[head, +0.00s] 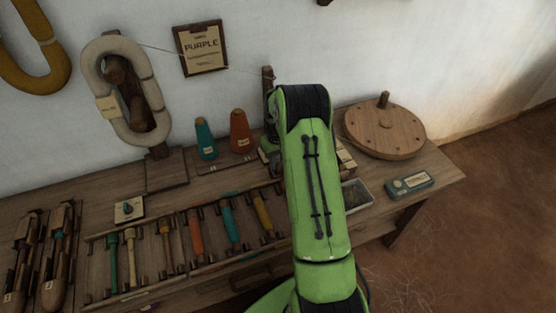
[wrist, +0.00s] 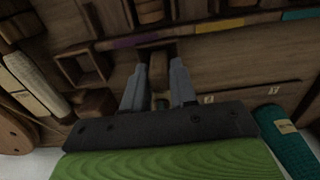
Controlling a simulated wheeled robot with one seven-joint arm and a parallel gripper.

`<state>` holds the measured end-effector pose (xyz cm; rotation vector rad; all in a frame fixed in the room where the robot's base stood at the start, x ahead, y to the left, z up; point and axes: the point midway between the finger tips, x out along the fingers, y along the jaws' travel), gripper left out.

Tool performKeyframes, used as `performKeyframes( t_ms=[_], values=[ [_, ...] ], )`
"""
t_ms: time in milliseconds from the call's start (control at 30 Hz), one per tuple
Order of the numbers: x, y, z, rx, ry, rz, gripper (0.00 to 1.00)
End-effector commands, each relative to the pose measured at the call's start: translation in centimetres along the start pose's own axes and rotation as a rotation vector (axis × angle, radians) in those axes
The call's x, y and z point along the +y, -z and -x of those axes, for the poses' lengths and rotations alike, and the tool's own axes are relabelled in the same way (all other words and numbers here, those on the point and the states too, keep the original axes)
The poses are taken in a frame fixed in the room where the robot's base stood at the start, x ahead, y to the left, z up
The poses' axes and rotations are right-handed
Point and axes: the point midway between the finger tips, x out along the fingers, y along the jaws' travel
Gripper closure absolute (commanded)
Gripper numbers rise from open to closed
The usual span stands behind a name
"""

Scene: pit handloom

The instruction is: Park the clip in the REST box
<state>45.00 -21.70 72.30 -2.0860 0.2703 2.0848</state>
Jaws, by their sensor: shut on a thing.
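My gripper (wrist: 158,82) shows in the wrist view, with its two grey fingers close over the wooden bench. It is shut on a small brown wooden piece, the clip (wrist: 159,68), seen between the fingertips. A small square open wooden box (wrist: 82,66) lies to the left of the fingers, apart from them. I cannot read a label on it, so I cannot tell whether it is the REST box. In the head view my green arm hides the gripper and the clip.
In the head view, a teal cone (head: 205,139) and an orange cone (head: 241,132) stand left of my arm. A round wooden wheel (head: 385,128), a grey tray (head: 356,195) and a teal device (head: 410,185) lie right. Several coloured bobbins fill the front rack. A PURPLE sign (head: 201,48) hangs behind.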

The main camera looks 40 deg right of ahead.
Motion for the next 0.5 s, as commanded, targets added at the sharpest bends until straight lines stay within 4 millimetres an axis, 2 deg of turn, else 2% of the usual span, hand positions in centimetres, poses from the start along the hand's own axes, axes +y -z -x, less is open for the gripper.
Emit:
performKeyframes(
  t_ms=[167,200,367,500],
  values=[
    [0.01,0.01,0.06,0.000,0.000,0.000,1.00],
    [0.01,0.00,0.06,0.000,0.000,0.000,0.67],
    [0.01,0.00,0.06,0.000,0.000,0.000,0.44],
    [0.02,0.00,0.06,0.000,0.000,-0.001,0.44]
  ],
)
